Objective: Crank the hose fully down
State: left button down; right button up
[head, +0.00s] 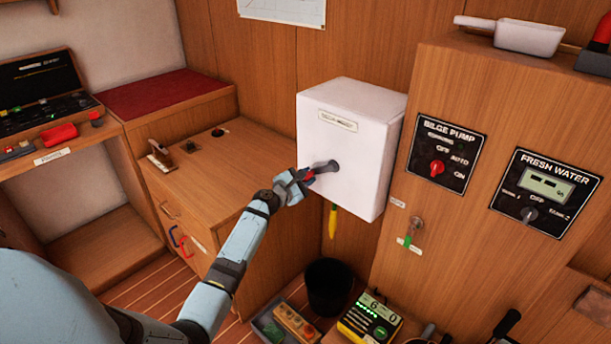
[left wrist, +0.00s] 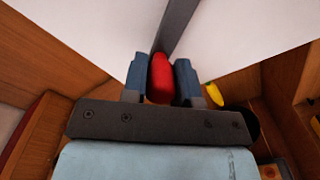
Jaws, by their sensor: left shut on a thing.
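The white hose box (head: 350,135) is fixed to the wooden wall, with a label on its front. A grey crank arm (head: 325,167) sticks out from its front and ends in a red handle (head: 309,175). My left gripper (head: 303,178) is shut on the red handle. In the left wrist view the red handle (left wrist: 161,78) is between the two blue fingers, and the grey crank arm (left wrist: 176,27) runs up and away from it. A short yellow hose end (head: 332,222) hangs below the box; a yellow piece (left wrist: 214,94) also shows in the wrist view. My right gripper is not in view.
A wooden cabinet (head: 215,165) stands left of the box. A panel with bilge pump (head: 444,152) and fresh water (head: 543,192) switches is close on the right. A black bin (head: 329,287) and a lit green-yellow device (head: 369,319) are below.

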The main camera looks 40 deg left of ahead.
pick_arm(q)
jog(key=shift+f, duration=0.1)
jog(key=c, duration=0.9)
grip_release()
jog(key=shift+s, duration=0.1)
jog(key=shift+s, duration=0.2)
jog(key=s, duration=0.9)
jog(key=s+a, duration=0.1)
jog(key=s, duration=0.3)
jog(key=shift+s, duration=0.15)
